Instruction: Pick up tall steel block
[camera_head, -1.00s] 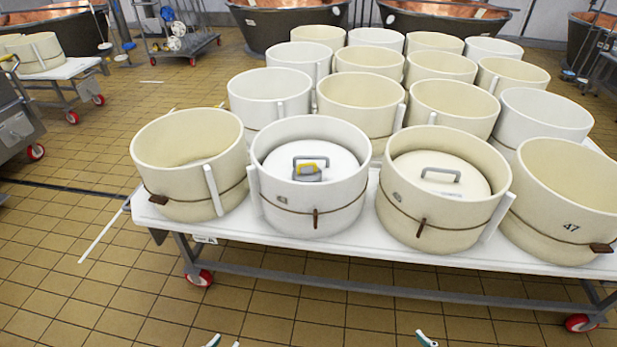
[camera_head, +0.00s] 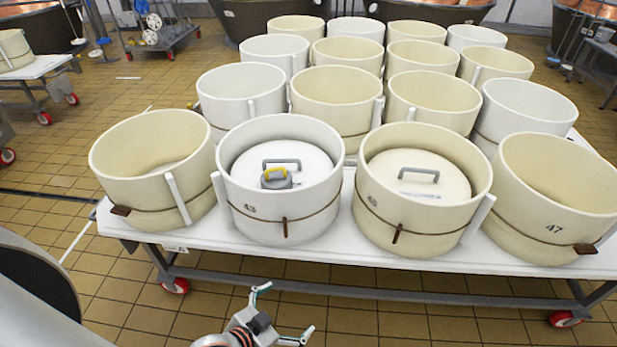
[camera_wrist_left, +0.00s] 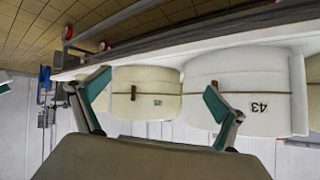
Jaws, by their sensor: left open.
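A small grey steel block with a yellow handle (camera_head: 276,179) sits on the white lid (camera_head: 300,158) inside the white vat marked 43 (camera_head: 270,215), next to the lid's grey handle. It is the only block-like thing I can make out. My left gripper (camera_head: 283,313) is open and empty, in front of the table and below its front edge in the head view. In the left wrist view its spread fingers (camera_wrist_left: 157,82) show before the vats, including the one marked 43 (camera_wrist_left: 262,102); the block is not visible there.
Several cream and white vats crowd the white wheeled table (camera_head: 345,225). A cream vat with a lid (camera_head: 425,215) stands just right of vat 43, and an open cream vat (camera_head: 150,190) stands left. Tiled floor lies free in front of the table.

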